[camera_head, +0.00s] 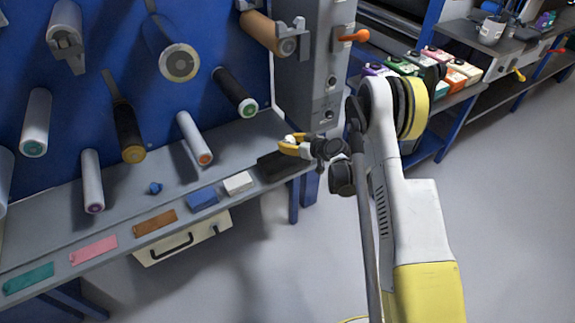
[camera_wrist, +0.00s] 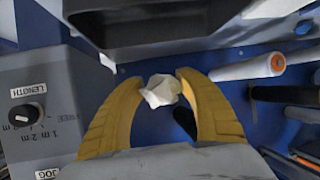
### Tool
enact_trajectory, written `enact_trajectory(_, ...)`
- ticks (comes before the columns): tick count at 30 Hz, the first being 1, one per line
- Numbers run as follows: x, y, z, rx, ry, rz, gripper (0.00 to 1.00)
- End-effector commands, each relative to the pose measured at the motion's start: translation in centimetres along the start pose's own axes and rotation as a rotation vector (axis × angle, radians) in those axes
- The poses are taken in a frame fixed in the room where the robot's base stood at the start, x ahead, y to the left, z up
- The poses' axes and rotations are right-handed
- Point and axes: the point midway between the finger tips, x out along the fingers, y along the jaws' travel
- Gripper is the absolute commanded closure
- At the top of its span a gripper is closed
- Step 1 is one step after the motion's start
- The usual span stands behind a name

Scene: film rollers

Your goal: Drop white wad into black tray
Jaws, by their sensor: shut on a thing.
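A crumpled white wad (camera_wrist: 160,92) sits between the yellow fingers of my gripper (camera_wrist: 159,79) in the wrist view. My gripper is shut on it. In the head view my gripper (camera_head: 288,145) is at the right end of the shelf, and only a small bit of the wad (camera_head: 290,139) shows. The black tray (camera_head: 272,168) stands on the shelf's right end, just below and beside my gripper in the picture. A dark container at the top of the wrist view looks like this tray (camera_wrist: 150,48). Its inside is partly hidden.
A grey machine panel (camera_wrist: 40,110) with a LENGTH knob is close on the left in the wrist view. Several rollers stick out from the blue wall (camera_head: 105,60).

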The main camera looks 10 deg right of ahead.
Motion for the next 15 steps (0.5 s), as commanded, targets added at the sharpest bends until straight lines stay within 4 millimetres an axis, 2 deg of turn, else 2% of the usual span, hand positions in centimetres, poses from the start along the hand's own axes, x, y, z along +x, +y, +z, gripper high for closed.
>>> enact_trajectory(1,0.4,0.0,0.8,0.000,0.000,0.000,0.74)
enact_trajectory(5,0.9,0.0,1.8,0.000,0.000,0.000,0.74)
enact_trajectory(14,0.9,0.0,1.9,0.000,0.000,0.000,0.74)
enact_trajectory(15,0.9,0.0,1.9,0.000,0.000,0.000,0.44)
